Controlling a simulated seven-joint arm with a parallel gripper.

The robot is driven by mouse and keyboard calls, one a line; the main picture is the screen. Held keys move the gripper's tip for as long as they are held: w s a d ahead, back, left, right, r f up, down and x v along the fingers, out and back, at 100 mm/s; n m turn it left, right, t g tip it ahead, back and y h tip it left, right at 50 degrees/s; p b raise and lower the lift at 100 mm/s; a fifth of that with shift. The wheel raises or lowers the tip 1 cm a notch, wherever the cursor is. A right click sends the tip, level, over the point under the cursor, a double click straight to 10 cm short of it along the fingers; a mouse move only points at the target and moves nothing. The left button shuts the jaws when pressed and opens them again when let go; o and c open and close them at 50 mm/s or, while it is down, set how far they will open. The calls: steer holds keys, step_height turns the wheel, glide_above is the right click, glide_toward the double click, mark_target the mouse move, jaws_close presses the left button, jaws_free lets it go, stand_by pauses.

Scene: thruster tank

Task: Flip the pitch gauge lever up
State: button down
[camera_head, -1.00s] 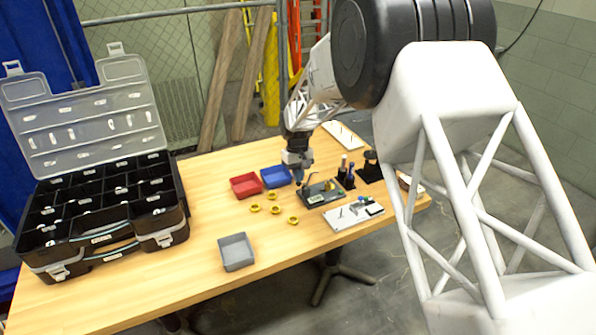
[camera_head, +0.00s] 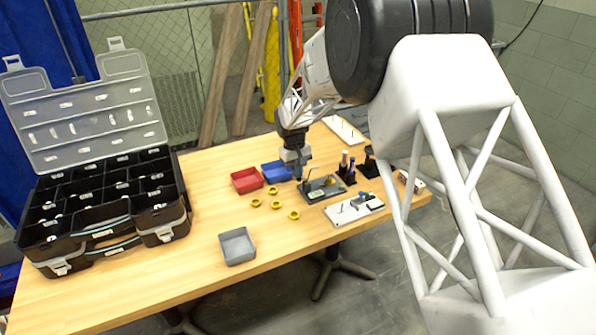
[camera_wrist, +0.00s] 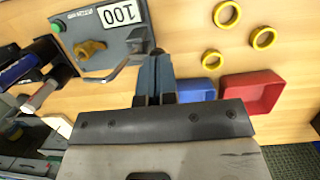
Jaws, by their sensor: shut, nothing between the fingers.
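A bent metal lever (camera_wrist: 115,74) rises from one edge of the panel in the wrist view. My gripper (camera_wrist: 157,62) is shut and empty, its blue-grey fingertips right beside the lever's black-ended part. I cannot tell whether they touch it. In the head view my gripper (camera_head: 298,176) is low at the panel's left edge, and the lever is too small to read its angle.
A red bin (camera_head: 246,181) and a blue bin (camera_head: 277,171) stand close left of my gripper. Several yellow rings (camera_head: 275,204) lie in front. Dark holders (camera_head: 347,173) stand right of the panel, and a white board (camera_head: 354,207) lies in front of it. A grey bin (camera_head: 238,246) stands nearer.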

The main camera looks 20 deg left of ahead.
steer(key=shift+s+a+f, duration=0.1)
steer(key=shift+a, duration=0.05)
steer(key=t+h, duration=0.1)
steer(key=s+a+f+t+h, duration=0.1)
steer(key=shift+s+a+f+t+h, duration=0.15)
steer(key=shift+f+t+h, duration=0.05)
steer(key=shift+t+h, duration=0.1)
steer(key=shift+s+a+f, duration=0.15)
steer(key=shift+f, duration=0.15)
stand_by(0.6)
steer(key=shift+r, duration=0.1)
stand_by(0.3)
steer(key=shift+w+d+r, duration=0.2)
steer(key=shift+w+d, duration=0.3)
steer(key=shift+d, duration=0.05)
steer(key=shift+a+r, duration=0.1)
steer(key=shift+r, duration=0.05)
steer(key=s+a+v, duration=0.1)
steer(key=v, duration=1.2)
